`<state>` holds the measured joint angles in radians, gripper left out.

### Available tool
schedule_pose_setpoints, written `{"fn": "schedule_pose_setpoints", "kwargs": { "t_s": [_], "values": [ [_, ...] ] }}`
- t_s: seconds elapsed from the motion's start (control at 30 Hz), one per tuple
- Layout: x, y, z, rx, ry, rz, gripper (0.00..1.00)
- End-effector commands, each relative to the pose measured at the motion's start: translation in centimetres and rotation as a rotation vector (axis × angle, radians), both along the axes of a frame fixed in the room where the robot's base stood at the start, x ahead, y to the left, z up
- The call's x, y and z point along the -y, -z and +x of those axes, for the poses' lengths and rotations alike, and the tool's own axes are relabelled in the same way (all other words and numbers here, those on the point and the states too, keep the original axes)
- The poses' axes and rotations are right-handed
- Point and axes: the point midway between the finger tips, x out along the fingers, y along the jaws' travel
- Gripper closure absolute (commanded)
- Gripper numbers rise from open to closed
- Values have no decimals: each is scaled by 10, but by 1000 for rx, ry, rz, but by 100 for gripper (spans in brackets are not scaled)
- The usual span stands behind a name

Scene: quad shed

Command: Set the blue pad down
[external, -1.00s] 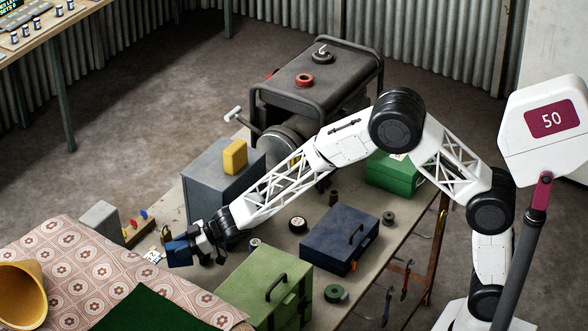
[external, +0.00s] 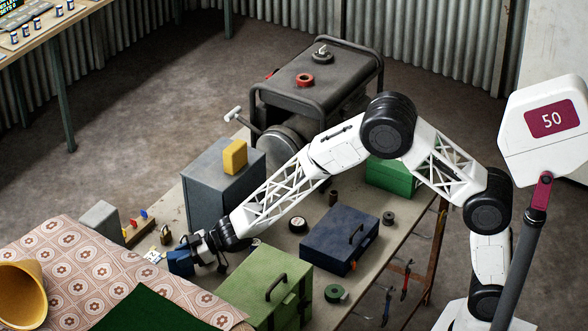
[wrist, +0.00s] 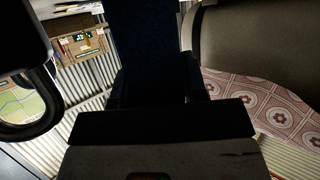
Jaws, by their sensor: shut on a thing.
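The blue pad (external: 180,262) is a small dark blue block at the left end of my arm in the external view. My gripper (external: 194,256) is shut on it. The pad is close to the table's left part, beside the patterned cloth; I cannot tell whether its underside touches anything. In the wrist view the pad (wrist: 155,45) is a dark blue shape rising from between the dark fingers of my gripper (wrist: 155,95). Its lower part is hidden by the gripper.
A patterned cloth (external: 100,255) lies left of the pad, with a yellow cone (external: 22,285) on it. A grey cabinet (external: 205,185) bearing a yellow block (external: 235,156) stands behind. A green case (external: 262,290) and a blue case (external: 340,240) stand to the right. A brass padlock (external: 167,235) is near the pad.

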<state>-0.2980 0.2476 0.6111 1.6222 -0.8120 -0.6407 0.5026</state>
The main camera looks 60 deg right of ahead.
Motion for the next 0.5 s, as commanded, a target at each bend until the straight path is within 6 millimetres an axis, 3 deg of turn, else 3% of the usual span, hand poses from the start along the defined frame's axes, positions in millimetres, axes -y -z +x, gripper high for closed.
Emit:
{"fn": "schedule_pose_setpoints", "kwargs": {
  "t_s": [0.5],
  "values": [
    [0,9,0,-1,0,-1,86]
  ]
}}
